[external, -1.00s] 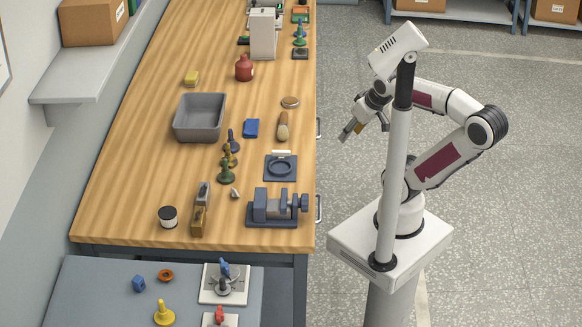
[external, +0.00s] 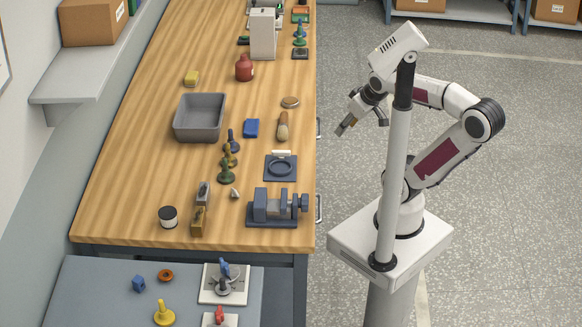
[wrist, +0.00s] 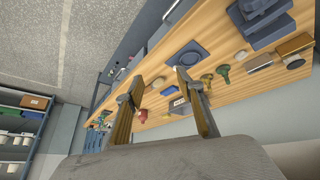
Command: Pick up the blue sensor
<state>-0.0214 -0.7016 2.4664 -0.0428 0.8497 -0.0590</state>
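Which thing is the sensor I cannot tell for sure. A small blue block (external: 138,283) with a nub on its side sits on the grey side table at the lower left. A flat blue piece (external: 251,128) lies on the wooden bench right of the grey bin. A blue-topped piece (external: 225,270) stands on a white plate on the side table. My gripper (external: 362,126) is raised over the floor, right of the bench, away from all of these. In the wrist view its fingers (wrist: 160,76) are apart with nothing held between them.
The wooden bench (external: 145,190) holds a grey bin (external: 200,136), a dark vise (external: 273,208), a red bottle (external: 244,69), and several pawn-shaped pieces. The side table (external: 85,300) also has a yellow pawn (external: 164,314) and an orange ring (external: 166,275). Floor around my gripper is clear.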

